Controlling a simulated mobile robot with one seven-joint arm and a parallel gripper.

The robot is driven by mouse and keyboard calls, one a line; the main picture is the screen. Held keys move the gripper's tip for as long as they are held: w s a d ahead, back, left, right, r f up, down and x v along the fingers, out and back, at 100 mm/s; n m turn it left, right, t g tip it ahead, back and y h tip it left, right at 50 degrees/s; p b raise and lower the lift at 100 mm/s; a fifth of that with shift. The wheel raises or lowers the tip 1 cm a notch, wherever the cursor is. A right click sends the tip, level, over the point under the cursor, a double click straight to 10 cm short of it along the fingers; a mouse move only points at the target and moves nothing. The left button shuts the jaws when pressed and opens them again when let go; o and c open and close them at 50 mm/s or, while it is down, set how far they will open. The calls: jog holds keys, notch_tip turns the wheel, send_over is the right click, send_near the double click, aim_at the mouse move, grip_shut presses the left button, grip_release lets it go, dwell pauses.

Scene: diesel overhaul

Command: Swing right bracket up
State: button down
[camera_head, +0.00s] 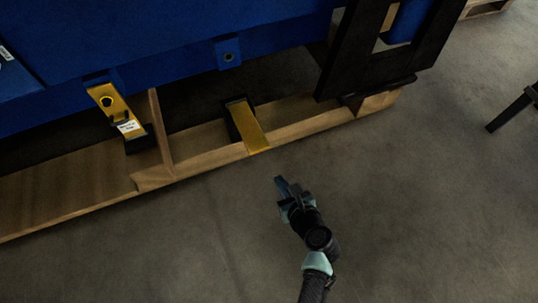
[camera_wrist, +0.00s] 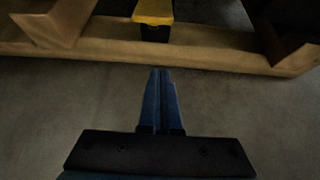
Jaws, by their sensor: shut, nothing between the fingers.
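The right bracket (camera_head: 248,125) is a yellow plate on a black mount, lying folded down across the wooden beam below the blue machine body. Its yellow end also shows at the top of the wrist view (camera_wrist: 153,12). A second yellow bracket (camera_head: 115,108) with a white label stands at the left, leaning up against the blue body. My gripper (camera_head: 281,184) is over the floor in front of the beam, a little below and right of the right bracket, apart from it. In the wrist view the blue fingers (camera_wrist: 160,75) are together, empty, pointing toward the bracket.
The wooden pallet beam (camera_head: 190,160) runs along the front of the blue body (camera_head: 150,35). A blue lug (camera_head: 229,54) with a hole sits above the right bracket. A black frame (camera_head: 370,55) stands at the right end.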

jog(key=b+x, duration=0.6)
jog(key=x, duration=0.3)
jog(key=r, duration=0.2)
jog(key=w+r, duration=0.1)
jog(key=shift+a+r, duration=0.15)
jog(key=shift+r, duration=0.25)
jog(key=shift+r+p, duration=0.15)
jog(key=shift+p, duration=0.2)
jog(key=r+p, duration=0.1)
jog(key=p, duration=0.1)
jog(key=shift+w+g+p, duration=0.1)
jog(key=shift+g+p, duration=0.2)
jog(key=shift+p, duration=0.05)
